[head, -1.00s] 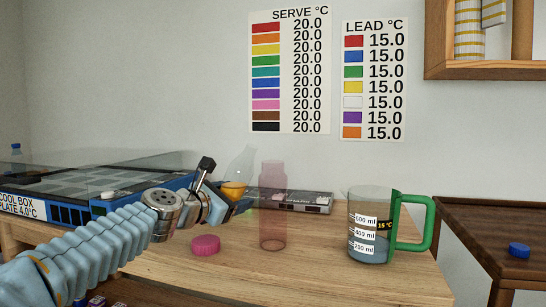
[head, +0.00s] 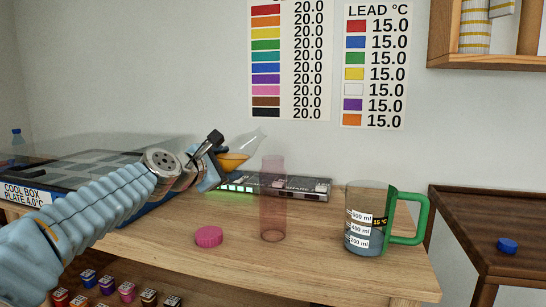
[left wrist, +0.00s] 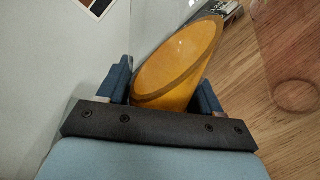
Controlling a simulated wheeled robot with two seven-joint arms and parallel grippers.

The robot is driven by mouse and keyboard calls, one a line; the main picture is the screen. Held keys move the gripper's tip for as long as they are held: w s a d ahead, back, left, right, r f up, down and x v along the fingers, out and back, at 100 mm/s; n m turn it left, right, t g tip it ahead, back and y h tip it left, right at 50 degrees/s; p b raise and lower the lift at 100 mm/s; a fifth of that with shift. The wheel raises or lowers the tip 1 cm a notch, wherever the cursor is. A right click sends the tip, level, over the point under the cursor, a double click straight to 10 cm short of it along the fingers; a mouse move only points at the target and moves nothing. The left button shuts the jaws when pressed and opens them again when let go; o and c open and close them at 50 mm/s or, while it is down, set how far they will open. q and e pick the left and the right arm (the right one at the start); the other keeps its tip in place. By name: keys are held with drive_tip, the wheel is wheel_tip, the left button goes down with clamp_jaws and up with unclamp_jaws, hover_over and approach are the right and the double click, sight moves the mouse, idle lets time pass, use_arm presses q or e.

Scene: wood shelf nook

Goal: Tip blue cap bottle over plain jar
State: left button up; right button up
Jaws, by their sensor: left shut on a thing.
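My left gripper (head: 212,165) is shut on a clear bottle (head: 245,144) holding amber liquid. The bottle leans to the right, its narrow end up and right, with no cap visible on it. It is left of and behind a tall see-through pink vessel (head: 273,205), apart from it. In the left wrist view the amber liquid (left wrist: 180,65) shows between the fingers. A loose blue cap (head: 507,245) lies on the dark table at right. Which vessel is the plain jar I cannot tell. My right gripper is not in view.
A green-handled measuring jug (head: 367,215) with some liquid stands at the right. A pink cap (head: 209,237) lies on the wooden table. A flat grey device (head: 300,188) lies behind, a cool box (head: 75,180) at left. Small labelled blocks (head: 127,292) sit below.

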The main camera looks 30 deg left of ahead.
sight(219, 153)
use_arm(q)
drive_tip(key=shift+a+r, duration=0.1)
drive_tip(key=shift+a, duration=0.1)
drive_tip(key=shift+s+a+r+m+y+p, duration=0.15)
drive_tip(key=shift+a+r+m+p, duration=0.15)
drive_tip(key=shift+r+m, duration=0.2)
drive_tip(key=shift+w+a+r+m+y+p, duration=0.1)
drive_tip(key=shift+a+r+m+y+p, duration=0.1)
drive_tip(key=shift+r+m+p, duration=0.25)
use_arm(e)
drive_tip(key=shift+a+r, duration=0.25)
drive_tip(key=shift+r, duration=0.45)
use_arm(q)
drive_tip(key=shift+s+a+r+m, duration=0.15)
drive_tip(key=shift+a+m, duration=0.15)
drive_tip(key=shift+m, duration=0.45)
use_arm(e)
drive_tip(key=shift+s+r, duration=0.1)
